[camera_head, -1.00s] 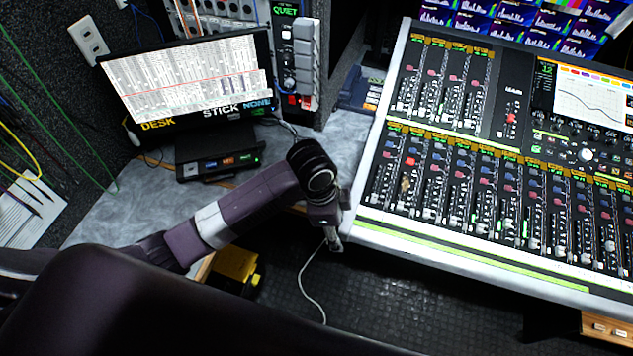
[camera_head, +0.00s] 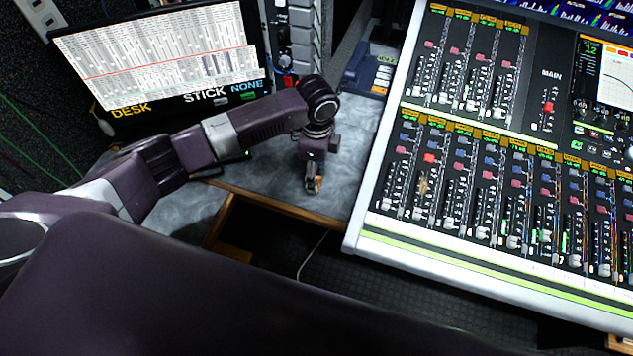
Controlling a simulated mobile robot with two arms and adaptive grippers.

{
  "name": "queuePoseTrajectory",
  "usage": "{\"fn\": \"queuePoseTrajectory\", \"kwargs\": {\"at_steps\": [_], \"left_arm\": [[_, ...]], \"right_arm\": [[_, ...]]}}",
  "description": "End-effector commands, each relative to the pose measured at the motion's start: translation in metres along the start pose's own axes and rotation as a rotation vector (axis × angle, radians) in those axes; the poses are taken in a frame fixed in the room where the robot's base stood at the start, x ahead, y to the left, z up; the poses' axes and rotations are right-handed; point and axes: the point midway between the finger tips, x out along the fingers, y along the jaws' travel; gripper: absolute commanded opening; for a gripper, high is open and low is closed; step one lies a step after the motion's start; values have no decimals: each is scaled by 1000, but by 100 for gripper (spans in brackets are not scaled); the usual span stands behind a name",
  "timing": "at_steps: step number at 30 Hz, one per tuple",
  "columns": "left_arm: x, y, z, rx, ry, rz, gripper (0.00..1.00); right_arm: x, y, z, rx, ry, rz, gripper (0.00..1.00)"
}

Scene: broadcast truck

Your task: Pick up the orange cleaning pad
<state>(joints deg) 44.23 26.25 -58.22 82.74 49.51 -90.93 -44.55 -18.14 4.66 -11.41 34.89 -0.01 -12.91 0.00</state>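My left arm comes in from the left, and my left gripper (camera_head: 312,188) points down at the front of the grey desktop (camera_head: 345,150), close to its wooden edge. A small orange patch (camera_head: 319,183) shows right at the fingertips. It may be part of the orange cleaning pad, but most of it is hidden by the gripper. I cannot tell whether the fingers are open or closed on it. My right gripper is not in view.
The mixing console (camera_head: 455,240) stands close to the right, with a brownish smudge (camera_head: 422,184) among its faders. A monitor (camera_head: 160,60) stands at the back left. A blue device (camera_head: 368,72) sits at the back. Open dark floor (camera_head: 370,285) lies in front of the desk.

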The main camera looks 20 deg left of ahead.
Motion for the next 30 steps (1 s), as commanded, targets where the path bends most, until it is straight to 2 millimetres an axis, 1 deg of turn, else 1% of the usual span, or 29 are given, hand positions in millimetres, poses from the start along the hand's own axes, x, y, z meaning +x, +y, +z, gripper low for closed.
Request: {"fn": "queuePoseTrajectory", "kwargs": {"at_steps": [1, 3, 5, 7, 9, 12, 16, 27, 30], "left_arm": [[7, 3, 0, 0, -2, 4, 49], [18, 4, 0, 0, -2, 3, 49], [28, 4, 0, -1, -2, 3, 49], [34, 3, 0, 0, -1, 1, 49], [38, 3, 0, 0, -1, 0, 49], [40, 3, 0, 1, -1, -1, 49], [39, 3, 0, 1, -1, -1, 49], [39, 3, 0, 0, -1, -1, 8], [39, 3, 0, 0, -1, -1, 8]], "right_arm": [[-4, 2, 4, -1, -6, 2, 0], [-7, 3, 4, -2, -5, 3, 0], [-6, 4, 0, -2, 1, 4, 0], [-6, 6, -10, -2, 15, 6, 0], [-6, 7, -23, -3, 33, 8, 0], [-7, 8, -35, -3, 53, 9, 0], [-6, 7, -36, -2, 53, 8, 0], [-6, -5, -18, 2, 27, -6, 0], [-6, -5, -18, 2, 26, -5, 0]]}}
